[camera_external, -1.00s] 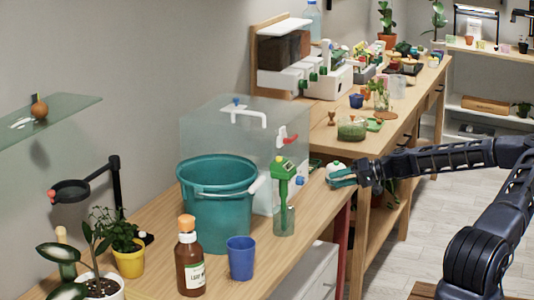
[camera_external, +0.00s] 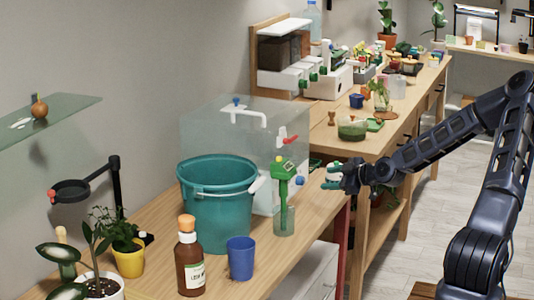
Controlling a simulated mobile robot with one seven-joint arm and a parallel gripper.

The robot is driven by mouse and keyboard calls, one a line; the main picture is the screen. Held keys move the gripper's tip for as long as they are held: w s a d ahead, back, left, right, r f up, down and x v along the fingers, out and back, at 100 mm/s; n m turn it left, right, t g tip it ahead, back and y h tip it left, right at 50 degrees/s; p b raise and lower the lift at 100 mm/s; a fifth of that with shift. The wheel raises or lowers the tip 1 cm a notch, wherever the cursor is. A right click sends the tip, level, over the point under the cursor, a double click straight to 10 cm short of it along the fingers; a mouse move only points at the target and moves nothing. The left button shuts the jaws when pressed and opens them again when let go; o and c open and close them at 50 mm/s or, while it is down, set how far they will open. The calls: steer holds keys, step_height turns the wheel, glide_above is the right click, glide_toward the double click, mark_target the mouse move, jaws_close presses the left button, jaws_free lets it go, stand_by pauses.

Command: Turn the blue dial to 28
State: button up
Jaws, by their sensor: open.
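A small blue dial (camera_external: 300,181) sits low on the near right side of the clear box (camera_external: 215,130). It is too small for me to read any number or mark on it. My gripper (camera_external: 331,179) is just right of the dial, at the table's right edge, apart from it in the picture. Its green-tipped fingers are open and seem to hold nothing. A pale object lies at or behind the fingers, and I cannot tell what it is.
A red lever (camera_external: 289,140) is on the box above the dial. A green-handled tool stands in a glass (camera_external: 284,221) left of the dial. A teal bucket (camera_external: 217,215), blue cup (camera_external: 241,258) and brown bottle (camera_external: 189,265) stand nearer. The wood in front of the dial looks clear.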

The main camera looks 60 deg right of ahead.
mark_target(303, 181)
steer(key=x, duration=0.9)
steer(key=shift+w+f, duration=0.15)
steer(key=shift+w, duration=0.05)
steer(key=c, duration=1)
